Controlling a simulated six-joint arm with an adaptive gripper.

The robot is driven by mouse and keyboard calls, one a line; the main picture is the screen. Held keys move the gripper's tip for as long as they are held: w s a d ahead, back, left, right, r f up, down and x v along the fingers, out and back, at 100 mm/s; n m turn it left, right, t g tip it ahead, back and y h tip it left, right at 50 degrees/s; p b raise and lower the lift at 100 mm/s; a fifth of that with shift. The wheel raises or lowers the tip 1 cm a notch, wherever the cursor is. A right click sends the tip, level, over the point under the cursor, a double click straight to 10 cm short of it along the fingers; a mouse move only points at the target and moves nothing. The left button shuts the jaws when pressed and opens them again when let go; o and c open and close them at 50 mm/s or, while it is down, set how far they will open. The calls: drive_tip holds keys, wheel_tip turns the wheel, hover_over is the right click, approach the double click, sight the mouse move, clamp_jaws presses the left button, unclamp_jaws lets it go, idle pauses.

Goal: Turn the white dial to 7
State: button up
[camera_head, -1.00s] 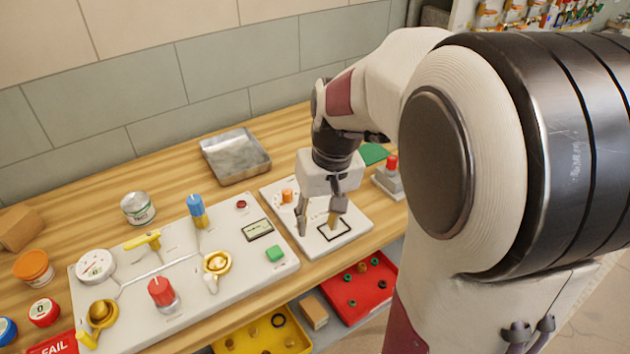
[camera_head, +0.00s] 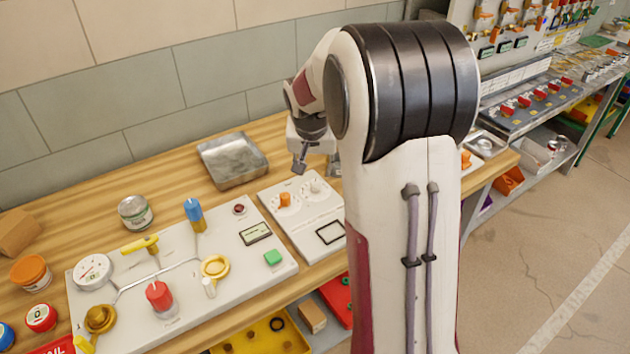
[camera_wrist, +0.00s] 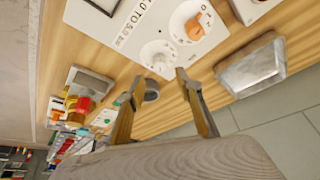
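The white dial (camera_head: 314,186) is on the small white panel (camera_head: 300,238), right of an orange dial (camera_head: 285,200). It also shows in the wrist view (camera_wrist: 158,54), with printed marks around it that are too small to read, so its setting cannot be told. My gripper (camera_head: 316,166) is above the back part of the panel, with one finger clear and the other partly hidden by my arm. In the wrist view my gripper (camera_wrist: 160,78) is open and empty, its fingertips apart and short of the white dial, with no contact seen.
A metal tray (camera_head: 232,162) lies behind the panels. The larger panel (camera_head: 130,300) to the left carries a blue-topped knob (camera_head: 194,212), a red knob (camera_head: 159,296) and a green button (camera_head: 272,257). The orange dial stands close beside the white one. My arm hides the panel's right side.

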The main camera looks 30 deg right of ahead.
sight(315, 182)
drive_tip(key=shift+f, duration=0.1)
idle(0.3)
drive_tip(key=shift+x, duration=3.8)
clamp_jaws()
